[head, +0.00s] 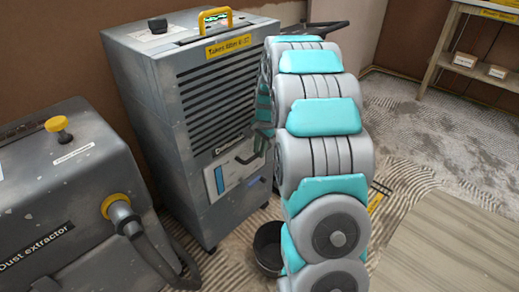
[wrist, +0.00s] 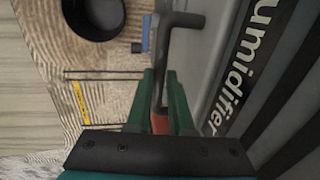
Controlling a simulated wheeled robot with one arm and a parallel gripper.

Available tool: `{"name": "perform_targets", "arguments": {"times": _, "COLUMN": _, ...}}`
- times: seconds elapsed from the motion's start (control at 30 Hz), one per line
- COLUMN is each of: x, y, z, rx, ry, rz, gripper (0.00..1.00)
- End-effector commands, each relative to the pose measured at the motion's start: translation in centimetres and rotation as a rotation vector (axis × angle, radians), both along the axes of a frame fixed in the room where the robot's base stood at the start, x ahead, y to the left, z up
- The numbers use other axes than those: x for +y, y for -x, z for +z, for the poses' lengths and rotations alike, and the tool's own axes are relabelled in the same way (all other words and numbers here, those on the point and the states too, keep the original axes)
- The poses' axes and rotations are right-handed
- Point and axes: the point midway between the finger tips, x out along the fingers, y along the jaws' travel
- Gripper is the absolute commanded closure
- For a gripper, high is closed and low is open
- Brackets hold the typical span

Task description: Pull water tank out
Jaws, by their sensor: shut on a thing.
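The grey dehumidifier (head: 188,100) stands upright at the centre left in the head view. Its water tank (head: 232,203) is the lower front part, with a white label and a blue strip; I cannot tell whether it sits flush. A dark handle (head: 245,159) sticks out at its front; in the wrist view the handle (wrist: 180,20) bends and runs between my fingers. My gripper (wrist: 160,78) has green fingers, shut on the handle. In the head view my gripper (head: 264,138) is partly hidden behind my arm.
A black bucket (head: 268,248) stands on the floor just before the dehumidifier; it also shows in the wrist view (wrist: 95,18). The dust extractor (head: 65,200) with its hose is at left. A wooden shelf (head: 445,62) stands far right. Floor at right is open.

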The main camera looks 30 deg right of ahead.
Motion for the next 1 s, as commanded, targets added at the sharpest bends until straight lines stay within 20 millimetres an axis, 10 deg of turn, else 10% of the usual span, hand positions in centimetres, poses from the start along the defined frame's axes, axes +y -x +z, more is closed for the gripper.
{"name": "perform_targets", "arguments": {"times": 0.27, "x": -0.9, "y": 2.6, "z": 0.0, "rx": 0.001, "ry": -0.001, "rz": -0.003, "gripper": 1.00}}
{"name": "perform_targets", "arguments": {"times": 1.0, "x": -6.4, "y": 17.5, "z": 0.0, "rx": -0.001, "ry": 0.002, "rz": -0.001, "gripper": 1.00}}
